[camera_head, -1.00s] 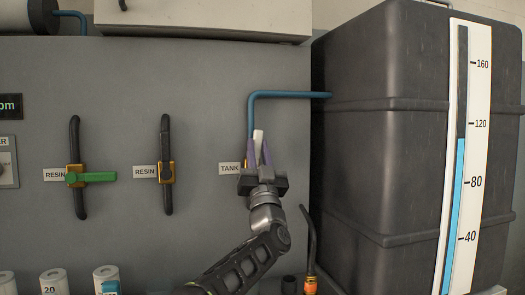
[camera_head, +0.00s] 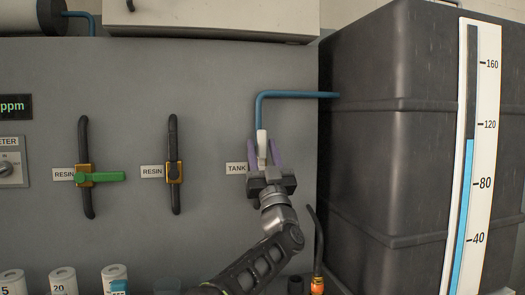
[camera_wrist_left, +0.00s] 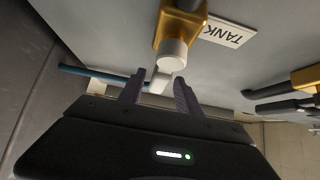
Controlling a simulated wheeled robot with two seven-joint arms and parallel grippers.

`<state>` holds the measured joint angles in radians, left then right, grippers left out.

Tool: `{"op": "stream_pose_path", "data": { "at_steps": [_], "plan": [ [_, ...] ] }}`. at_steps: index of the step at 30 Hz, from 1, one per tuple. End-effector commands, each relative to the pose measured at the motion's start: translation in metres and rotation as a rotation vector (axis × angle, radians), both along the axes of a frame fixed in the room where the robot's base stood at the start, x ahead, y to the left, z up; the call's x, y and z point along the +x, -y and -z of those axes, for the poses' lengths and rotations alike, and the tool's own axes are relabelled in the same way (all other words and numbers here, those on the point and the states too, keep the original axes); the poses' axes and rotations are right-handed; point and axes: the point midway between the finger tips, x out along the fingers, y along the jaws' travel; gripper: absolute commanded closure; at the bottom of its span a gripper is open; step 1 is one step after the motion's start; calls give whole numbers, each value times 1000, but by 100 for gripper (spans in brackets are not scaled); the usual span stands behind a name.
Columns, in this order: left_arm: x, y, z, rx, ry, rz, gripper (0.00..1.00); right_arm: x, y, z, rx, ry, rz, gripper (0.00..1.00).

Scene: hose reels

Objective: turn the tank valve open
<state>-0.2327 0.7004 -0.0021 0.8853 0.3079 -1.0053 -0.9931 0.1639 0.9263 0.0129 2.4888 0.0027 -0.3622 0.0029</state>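The tank valve has a white lever handle (camera_head: 262,144) beside the TANK label (camera_head: 236,168), below the blue pipe. In the head view the handle stands nearly upright. In the left wrist view its white hub (camera_wrist_left: 173,54) sits on a brass body (camera_wrist_left: 180,27), and the lever end (camera_wrist_left: 160,82) shows between my fingertips. My left gripper (camera_head: 264,150) is open, with its purple fingers on either side of the handle. The wrist view (camera_wrist_left: 160,88) shows gaps beside the lever. In the head view the gripper hides most of the valve body. My right gripper is not in view.
Two RESIN valves stand to the left, one with a green horizontal handle (camera_head: 100,176), the other with a dark handle (camera_head: 174,172). A large dark tank (camera_head: 390,150) with a level gauge stands close on the right. White canisters (camera_head: 62,280) line the bottom left.

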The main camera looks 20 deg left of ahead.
Motion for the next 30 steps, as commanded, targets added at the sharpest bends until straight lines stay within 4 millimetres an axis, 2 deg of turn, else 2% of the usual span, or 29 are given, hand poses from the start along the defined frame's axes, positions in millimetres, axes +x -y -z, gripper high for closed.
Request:
{"op": "stream_pose_path", "data": {
  "at_steps": [14,30],
  "plan": [
    [-5,4,6,2,-1,1,56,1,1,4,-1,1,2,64],
    [-44,29,53,1,0,1,56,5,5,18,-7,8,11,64]
  ]
}}
